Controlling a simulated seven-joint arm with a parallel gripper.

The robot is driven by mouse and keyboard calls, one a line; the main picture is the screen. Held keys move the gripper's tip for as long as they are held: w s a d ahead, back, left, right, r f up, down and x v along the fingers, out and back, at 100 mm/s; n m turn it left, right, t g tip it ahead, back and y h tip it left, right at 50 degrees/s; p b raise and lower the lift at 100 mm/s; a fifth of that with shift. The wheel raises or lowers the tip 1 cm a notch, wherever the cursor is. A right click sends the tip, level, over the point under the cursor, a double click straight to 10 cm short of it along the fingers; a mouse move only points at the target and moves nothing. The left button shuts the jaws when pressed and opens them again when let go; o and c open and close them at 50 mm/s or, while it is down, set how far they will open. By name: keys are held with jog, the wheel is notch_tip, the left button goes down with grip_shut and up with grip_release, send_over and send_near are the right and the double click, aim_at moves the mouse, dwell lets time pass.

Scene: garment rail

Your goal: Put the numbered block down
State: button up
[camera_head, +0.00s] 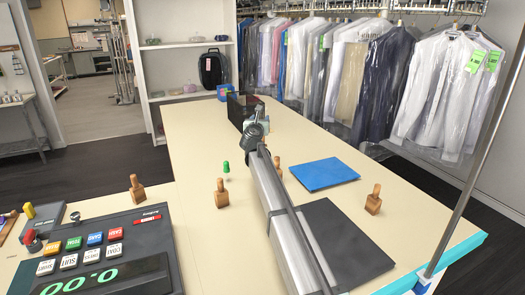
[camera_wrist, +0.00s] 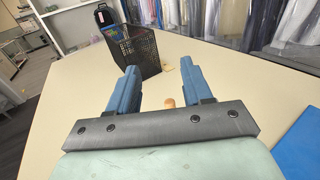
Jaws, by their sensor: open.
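Several small wooden blocks with knobbed tops stand on the cream counter (camera_head: 185,140): one at the left (camera_head: 137,189), one near the middle (camera_head: 221,194), one beside my arm (camera_head: 277,167) and one at the right (camera_head: 374,199). No numbers can be read on them, so I cannot tell which is the numbered block. My gripper (camera_wrist: 159,67) is open, with two blue fingers apart and nothing held between them. The rounded top of a wooden piece (camera_wrist: 170,102) shows just beyond the gripper's dark bar, its lower part hidden. In the head view my gripper (camera_head: 256,122) is far up the counter.
A black mesh basket (camera_wrist: 133,48) stands beyond the fingers. A blue mat (camera_head: 323,173) and a dark grey mat (camera_head: 345,240) lie right of my arm. A green-topped pin (camera_head: 226,167) stands near the middle block. A till (camera_head: 105,250) fills the front left; bagged garments (camera_head: 440,85) hang behind.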

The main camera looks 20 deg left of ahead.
notch_tip(320, 180, down, 10)
jog(key=w+f, duration=0.1)
jog(key=shift+a+r+x, duration=0.1)
jog(key=shift+x, duration=1.55)
jog(key=shift+a+r+x, duration=0.1)
jog(key=shift+r+x, duration=0.05)
jog(key=shift+x, duration=1.55)
jog(key=shift+s, duration=0.1)
grip_shut()
